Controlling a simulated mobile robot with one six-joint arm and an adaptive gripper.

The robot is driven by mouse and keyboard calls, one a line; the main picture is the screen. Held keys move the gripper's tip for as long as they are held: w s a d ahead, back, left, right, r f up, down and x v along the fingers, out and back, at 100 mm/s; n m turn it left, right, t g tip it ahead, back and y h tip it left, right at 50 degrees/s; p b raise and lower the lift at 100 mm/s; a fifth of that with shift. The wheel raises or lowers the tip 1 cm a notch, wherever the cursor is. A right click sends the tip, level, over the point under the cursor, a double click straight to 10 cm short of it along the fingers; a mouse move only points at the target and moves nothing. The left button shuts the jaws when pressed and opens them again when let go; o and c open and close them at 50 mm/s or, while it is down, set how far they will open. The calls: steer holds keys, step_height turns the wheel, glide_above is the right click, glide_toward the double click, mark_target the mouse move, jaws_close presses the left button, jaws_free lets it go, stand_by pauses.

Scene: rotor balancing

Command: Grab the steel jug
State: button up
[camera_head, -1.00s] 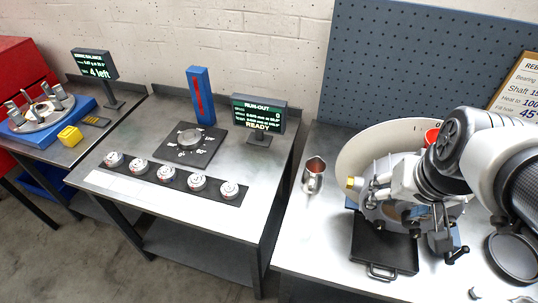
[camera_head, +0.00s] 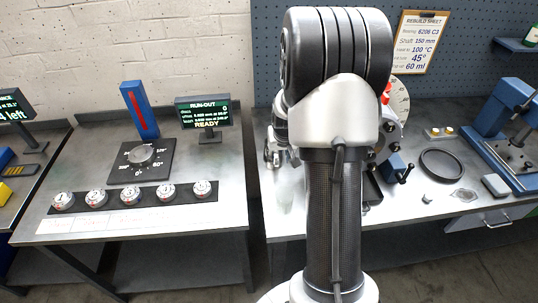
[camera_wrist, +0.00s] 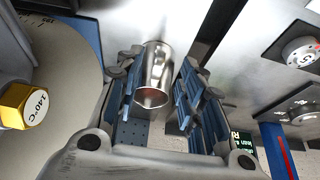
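The steel jug (camera_wrist: 157,72) is a small shiny cylinder in the wrist view, between the two blue-padded fingers of my gripper (camera_wrist: 160,82). Its open mouth faces the camera. The left finger lies close along the jug's side, and whether it touches is unclear. A narrow gap shows between the jug and the right finger, so the gripper looks open around it. In the head view my arm covers most of the gripper, and I cannot make out the jug clearly there.
A large pale disc with a yellow 140°C knob (camera_wrist: 22,105) is close on the left in the wrist view. The run-out display (camera_head: 203,113) and several round numbered pieces (camera_head: 130,194) are on the left bench. A black ring (camera_head: 442,164) lies on the right bench.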

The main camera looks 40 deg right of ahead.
mark_target(277, 164)
steer(key=b+x, duration=0.3)
steer(key=x, duration=0.8)
steer(key=shift+w+f, duration=0.25)
steer(key=shift+f, duration=0.05)
steer(key=shift+c, duration=0.5)
jaws_close()
